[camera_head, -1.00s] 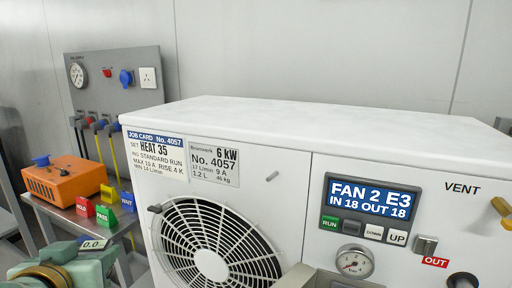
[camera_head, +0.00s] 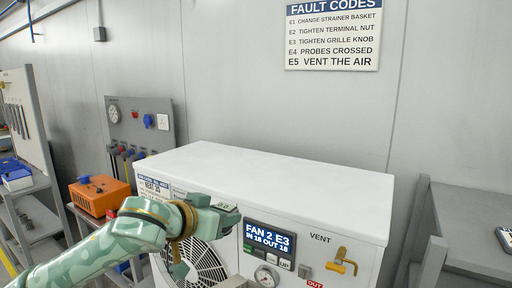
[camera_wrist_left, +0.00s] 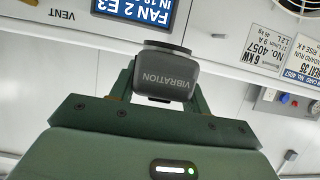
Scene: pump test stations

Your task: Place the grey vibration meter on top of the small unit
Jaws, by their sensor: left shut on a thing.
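The small unit (camera_head: 270,180) is a white box with a round fan grille, a display reading FAN 2 E3 and a flat, bare white top. My left gripper (camera_wrist_left: 160,85) is shut on the grey vibration meter (camera_wrist_left: 163,82), a dark grey block marked VIBRATION, in the left wrist view. In the head view my left gripper (camera_head: 222,206) is in front of the unit's front face, below the top's front edge, covering part of the job card and fan. The meter cannot be made out clearly there. My right gripper is not in view.
A yellow vent handle (camera_head: 343,262) sticks out of the unit's front at right. An orange box (camera_head: 99,196) stands on a side table at left, below a grey supply panel (camera_head: 140,122). A grey bench (camera_head: 470,225) is at right.

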